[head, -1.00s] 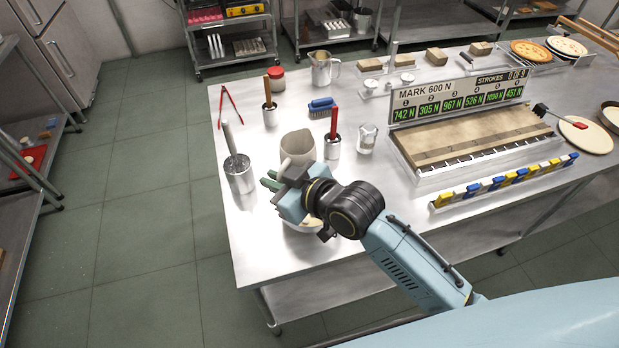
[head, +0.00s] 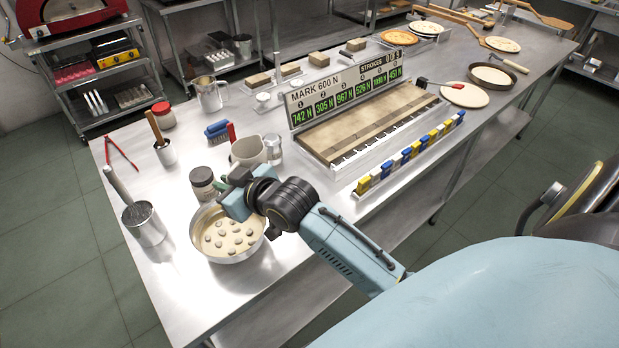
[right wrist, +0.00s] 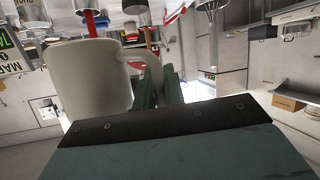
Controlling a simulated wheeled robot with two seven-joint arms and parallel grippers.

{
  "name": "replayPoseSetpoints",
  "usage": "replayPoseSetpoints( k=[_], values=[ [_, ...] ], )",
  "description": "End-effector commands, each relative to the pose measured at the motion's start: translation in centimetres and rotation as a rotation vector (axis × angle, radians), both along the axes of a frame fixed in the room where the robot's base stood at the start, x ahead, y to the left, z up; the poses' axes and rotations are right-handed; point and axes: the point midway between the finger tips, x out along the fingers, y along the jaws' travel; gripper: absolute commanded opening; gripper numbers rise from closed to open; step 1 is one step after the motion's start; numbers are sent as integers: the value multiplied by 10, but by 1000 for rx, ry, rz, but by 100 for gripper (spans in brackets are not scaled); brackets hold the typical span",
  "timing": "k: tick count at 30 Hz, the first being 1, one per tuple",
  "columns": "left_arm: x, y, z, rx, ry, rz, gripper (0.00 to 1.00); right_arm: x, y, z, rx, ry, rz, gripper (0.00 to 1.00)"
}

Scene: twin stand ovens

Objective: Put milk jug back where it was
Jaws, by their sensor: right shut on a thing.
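The milk jug is a cream jug (head: 248,149) in the middle of the head view, in front of a red-handled tool and beside a small glass shaker. It also fills the left of the right wrist view (right wrist: 92,80), upright in the scene, with its handle between the green fingers. My right gripper (head: 230,178) is shut on that handle (right wrist: 150,72). I cannot tell whether the jug's base touches the table. My left gripper is not in view.
A steel pitcher (head: 209,95), brush (head: 217,131) and steel canister (head: 145,224) stand around. The scoreboard press (head: 370,125) is on the right.

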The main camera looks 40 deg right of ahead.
Motion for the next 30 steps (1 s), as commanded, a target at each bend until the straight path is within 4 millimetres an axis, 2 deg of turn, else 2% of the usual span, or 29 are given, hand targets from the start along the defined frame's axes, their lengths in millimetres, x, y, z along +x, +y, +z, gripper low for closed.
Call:
replayPoseSetpoints(
  k=[1,3,9,12,18,25,30],
  values=[
    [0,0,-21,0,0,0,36,6,-19,-18,4,-3,-58,0],
    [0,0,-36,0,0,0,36,12,-45,-30,6,-3,-136,0],
    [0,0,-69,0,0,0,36,17,-109,-61,16,3,-327,0],
    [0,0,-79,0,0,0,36,17,-130,-71,21,5,-393,0],
    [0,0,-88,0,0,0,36,15,-150,-85,24,10,-454,0],
    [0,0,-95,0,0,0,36,14,-151,-127,25,13,-458,0],
    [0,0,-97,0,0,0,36,15,-151,-141,25,9,-457,0]
  ],
)
